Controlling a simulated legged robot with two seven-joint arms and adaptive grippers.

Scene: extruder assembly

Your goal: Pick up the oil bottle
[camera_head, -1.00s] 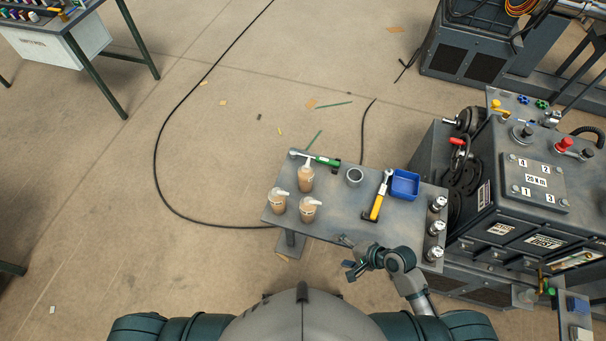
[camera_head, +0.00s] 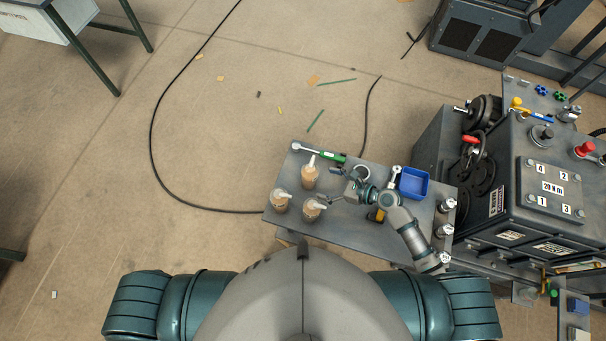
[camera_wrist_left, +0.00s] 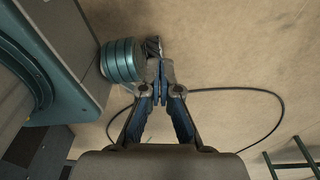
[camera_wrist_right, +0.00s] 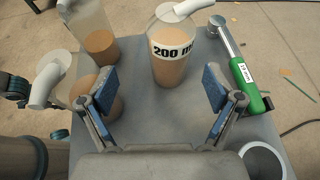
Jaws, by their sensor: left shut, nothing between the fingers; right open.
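Three oil bottles with pale pump tops and brown liquid stand upright on the left part of the grey table. In the head view they are the back bottle (camera_head: 310,176), the left bottle (camera_head: 280,203) and the front bottle (camera_head: 313,210). My right gripper (camera_head: 338,192) is open above the table, just right of the bottles. In the right wrist view, the bottle marked "200 m" (camera_wrist_right: 172,62) stands ahead between the open fingers (camera_wrist_right: 160,88), apart from them. Another bottle (camera_wrist_right: 100,100) is partly behind the left finger. My left gripper (camera_wrist_left: 160,92) is shut and empty over the floor.
A green-handled wrench (camera_head: 325,153) lies behind the bottles; it also shows in the right wrist view (camera_wrist_right: 246,82). A blue bin (camera_head: 413,184) and a grey ring (camera_wrist_right: 264,160) are to the right. A large machine (camera_head: 510,190) borders the table's right side.

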